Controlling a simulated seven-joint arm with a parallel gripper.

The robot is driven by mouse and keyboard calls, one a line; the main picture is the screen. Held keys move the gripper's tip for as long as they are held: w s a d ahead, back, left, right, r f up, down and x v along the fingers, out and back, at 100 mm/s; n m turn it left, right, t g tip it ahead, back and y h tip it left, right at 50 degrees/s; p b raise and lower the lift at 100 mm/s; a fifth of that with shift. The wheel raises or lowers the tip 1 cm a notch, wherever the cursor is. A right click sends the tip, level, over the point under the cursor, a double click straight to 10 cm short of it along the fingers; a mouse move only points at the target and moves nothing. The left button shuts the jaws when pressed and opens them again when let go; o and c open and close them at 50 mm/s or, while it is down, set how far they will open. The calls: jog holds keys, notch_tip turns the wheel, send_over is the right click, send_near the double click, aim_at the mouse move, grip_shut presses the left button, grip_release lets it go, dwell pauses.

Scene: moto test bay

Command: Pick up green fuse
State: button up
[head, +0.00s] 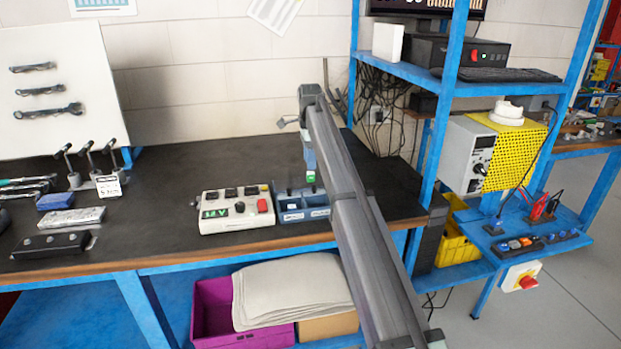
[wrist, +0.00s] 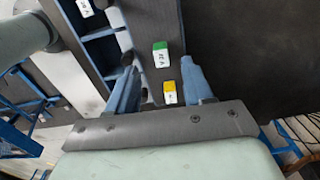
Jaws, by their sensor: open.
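The green fuse (wrist: 160,54) has a green top and a white label, and shows in the wrist view ahead of and between my gripper's fingers. In the head view its green top (head: 311,178) shows at the blue tray (head: 292,215), just under my gripper (head: 309,164). My gripper (wrist: 158,70) is open, with one blue finger on each side. A yellow fuse (wrist: 170,92) lies nearer to my gripper, also between the fingers in the picture. I cannot tell the height between the fingers and the fuses.
A test meter (head: 236,209) with a green display stands directly left of the tray. A blue shelf post (head: 436,130) rises to the right. My arm hides part of the bench and the tray's right side. The dark bench top (head: 200,165) is clear behind the meter.

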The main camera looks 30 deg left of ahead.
aim_at(311, 172)
jog(key=shift+w+f, duration=0.15)
jog(key=shift+f, duration=2.15)
jog(key=shift+c, duration=0.5)
grip_shut()
